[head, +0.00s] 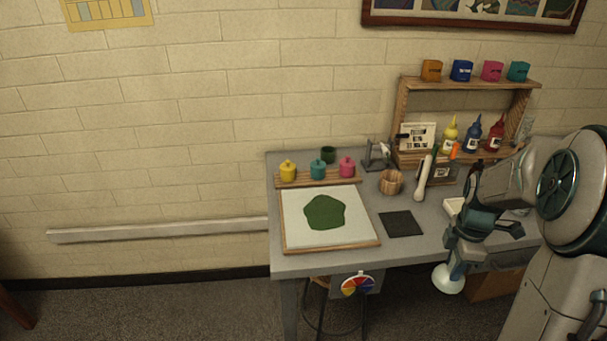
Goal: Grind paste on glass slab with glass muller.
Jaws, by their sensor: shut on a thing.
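A pale glass slab (298,231) in a wooden frame lies on the left part of the grey table. A dark green patch of paste (325,212) is spread over its middle. My gripper (455,268) is at the right, in front of the table's front edge, well to the right of the slab. It points down and is shut on the glass muller (447,281), whose pale, wide, round base hangs below the fingers. The muller's upper part is hidden by the gripper. The muller is apart from the slab and the paste.
A dark square mat (401,223) lies right of the slab. Behind the slab, a wooden rack (316,181) holds yellow, teal and pink jars. A wooden tub (391,181) and a shelf (468,84) with bottles stand at the back. A stool (322,300) is below the front edge.

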